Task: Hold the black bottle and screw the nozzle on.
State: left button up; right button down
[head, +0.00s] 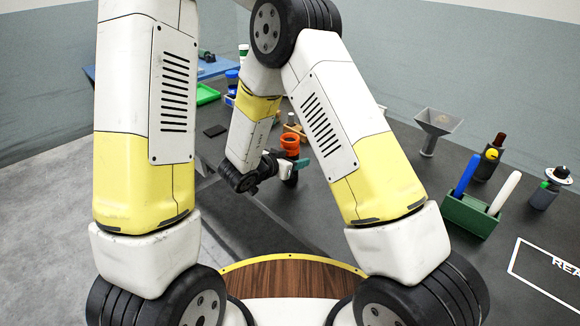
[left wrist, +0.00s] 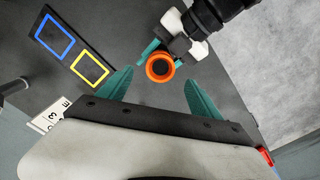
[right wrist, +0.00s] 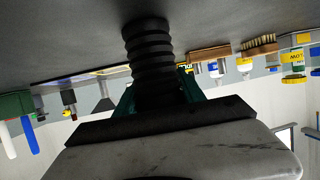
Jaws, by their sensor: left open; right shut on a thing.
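My right gripper (head: 296,164) is shut on a black ribbed bottle (right wrist: 148,60). In the head view the bottle's dark lower part (head: 291,180) shows below the teal fingers. An orange ring-shaped part (head: 290,141) is at its top; I cannot tell whether it is the nozzle or a collar. In the left wrist view this orange ring (left wrist: 160,67) is seen end-on with a dark centre. My left gripper (left wrist: 160,86) is open and empty, its teal fingertips on either side of the ring and apart from it. My left gripper does not show in the head view.
A green holder (head: 466,213) with a blue and a white stick, a grey funnel (head: 436,125), a dark bottle with a yellow part (head: 489,160) and a grey bottle (head: 546,194) stand at the right. A board with blue and yellow squares (left wrist: 71,47) lies on the dark table.

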pick_arm(q)
notch_tip(320, 180, up, 4)
jog(key=shift+f, duration=0.25)
pick_arm(e)
jog(key=c, duration=0.6)
grip_release()
jog(key=v, duration=0.7)
jog(key=shift+s+a+r, duration=0.15)
jog(key=shift+s+a, duration=0.1)
